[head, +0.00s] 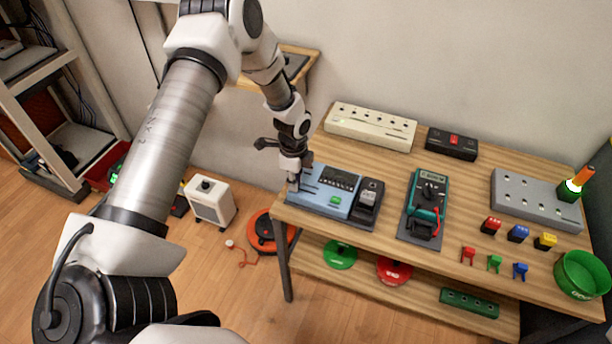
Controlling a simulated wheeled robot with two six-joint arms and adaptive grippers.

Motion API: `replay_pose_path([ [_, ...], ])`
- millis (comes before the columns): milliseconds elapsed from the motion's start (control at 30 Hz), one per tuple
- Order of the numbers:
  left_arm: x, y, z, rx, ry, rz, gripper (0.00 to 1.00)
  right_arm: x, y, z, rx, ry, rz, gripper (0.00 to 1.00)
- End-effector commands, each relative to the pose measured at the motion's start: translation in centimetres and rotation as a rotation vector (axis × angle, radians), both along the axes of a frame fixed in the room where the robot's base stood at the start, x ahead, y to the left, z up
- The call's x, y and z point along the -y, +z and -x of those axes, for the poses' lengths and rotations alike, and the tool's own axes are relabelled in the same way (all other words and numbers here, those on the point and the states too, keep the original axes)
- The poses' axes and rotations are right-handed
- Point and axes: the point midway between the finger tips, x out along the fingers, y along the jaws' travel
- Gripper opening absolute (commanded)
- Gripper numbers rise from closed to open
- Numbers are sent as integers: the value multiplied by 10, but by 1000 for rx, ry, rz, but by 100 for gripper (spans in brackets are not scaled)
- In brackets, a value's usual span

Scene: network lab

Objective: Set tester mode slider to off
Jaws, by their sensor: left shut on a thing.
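The blue tester (322,193) lies at the left end of the wooden table, with a dark display and a green button on its face. My left gripper (293,186) reaches down from above to the tester's left side. Its fingers are shut on the mode slider there, which they mostly hide. I cannot read the slider's position or its labels. My right gripper is not in view.
A black unit (369,198) adjoins the tester's right side. A teal multimeter (427,200) lies further right. A cream power strip (370,126) and a black switch box (452,143) stand behind. Coloured plugs and a green bowl (582,275) are at the right.

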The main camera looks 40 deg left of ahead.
Motion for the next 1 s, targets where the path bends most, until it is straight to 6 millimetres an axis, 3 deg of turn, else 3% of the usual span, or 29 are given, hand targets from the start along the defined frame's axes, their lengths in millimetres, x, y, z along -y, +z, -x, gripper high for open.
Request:
replay_pose_path([
  [200, -1, 0, 0, 0, 0, -1, 0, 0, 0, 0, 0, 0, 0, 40],
  [233, -1, 0, 0, 0, 0, -1, 19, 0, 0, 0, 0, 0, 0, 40],
  [300, -1, 0, 0, 0, 0, -1, 42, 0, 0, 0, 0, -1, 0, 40],
  [667, -1, 5, -1, 1, 1, 0, 42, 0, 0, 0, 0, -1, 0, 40],
  [767, -1, 20, -1, 3, 1, 0, 42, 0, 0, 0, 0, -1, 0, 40],
  [1000, -2, 80, -1, 4, 1, 1, 42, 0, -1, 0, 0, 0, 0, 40],
])
